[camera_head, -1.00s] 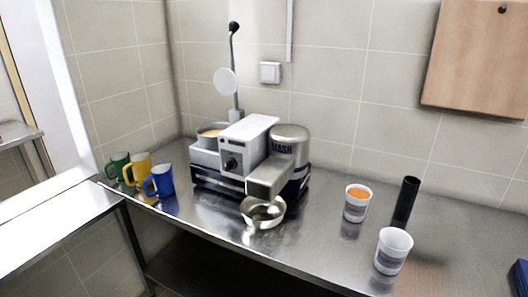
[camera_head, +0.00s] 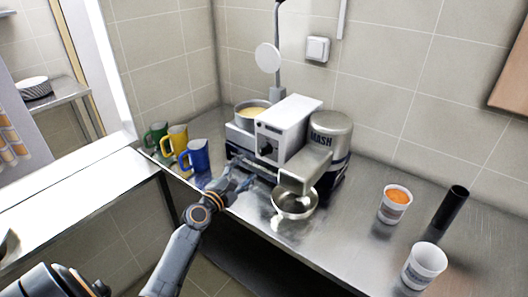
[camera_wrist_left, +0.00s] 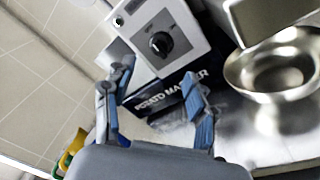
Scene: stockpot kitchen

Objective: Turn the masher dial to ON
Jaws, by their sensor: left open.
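The masher (camera_head: 284,131) stands on the steel counter against the tiled wall, with a pale box housing and a silver cylinder marked MASH. Its black dial (camera_head: 266,149) is on the front of the housing. The dial also shows large in the left wrist view (camera_wrist_left: 161,43); I cannot read its setting. My right gripper is not in view.
A metal bowl (camera_head: 295,203) sits under the masher's spout, right of my left gripper. A cup with orange contents (camera_head: 395,205), a white cup (camera_head: 424,266) and a black cylinder (camera_head: 450,206) stand at right.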

